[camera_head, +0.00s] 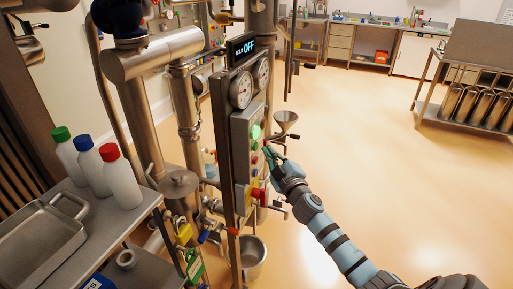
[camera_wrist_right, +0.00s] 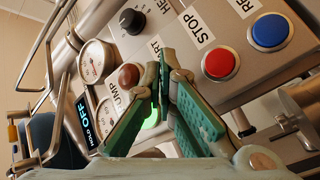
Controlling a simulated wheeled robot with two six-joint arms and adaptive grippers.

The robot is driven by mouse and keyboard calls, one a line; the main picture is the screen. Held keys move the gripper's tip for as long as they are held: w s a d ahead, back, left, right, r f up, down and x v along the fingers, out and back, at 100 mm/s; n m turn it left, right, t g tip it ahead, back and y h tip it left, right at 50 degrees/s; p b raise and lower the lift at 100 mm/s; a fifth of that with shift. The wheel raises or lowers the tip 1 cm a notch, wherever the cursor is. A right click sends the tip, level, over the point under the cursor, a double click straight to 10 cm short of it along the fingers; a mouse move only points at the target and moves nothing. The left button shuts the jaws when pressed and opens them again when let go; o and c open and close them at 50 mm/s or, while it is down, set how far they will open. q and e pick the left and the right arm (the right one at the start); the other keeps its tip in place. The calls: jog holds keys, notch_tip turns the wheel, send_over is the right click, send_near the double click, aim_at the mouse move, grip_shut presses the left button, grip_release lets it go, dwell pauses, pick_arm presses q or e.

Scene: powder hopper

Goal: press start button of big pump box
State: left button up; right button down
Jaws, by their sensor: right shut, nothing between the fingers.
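The pump control box (camera_head: 241,135) is a grey upright panel on a post in the middle of the head view. Its front fills much of the right wrist view (camera_wrist_right: 245,50). A lit green button (camera_wrist_right: 151,121) shows partly behind my fingers; a green light also shows on the box in the head view (camera_head: 256,131). A red button (camera_wrist_right: 221,64) sits beside a STOP label, and a blue button (camera_wrist_right: 270,31) lies beyond it. My right gripper (camera_head: 270,153) is shut and empty, close in front of the panel; its fingertips (camera_wrist_right: 161,68) cover part of the labels. Contact cannot be told.
A display (camera_head: 241,48) reading OFF and two gauges (camera_head: 241,90) sit above the panel. Pipes and a metal funnel (camera_head: 285,121) stand close around it. A shelf with bottles (camera_head: 121,177) is at left.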

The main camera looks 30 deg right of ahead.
jog(key=s+d, duration=0.1)
jog(key=s+b, duration=0.1)
jog(key=s+d+b, duration=0.1)
jog(key=s, duration=0.1)
jog(key=shift+d, duration=0.3)
jog(key=shift+w, duration=0.1)
dwell(0.5)
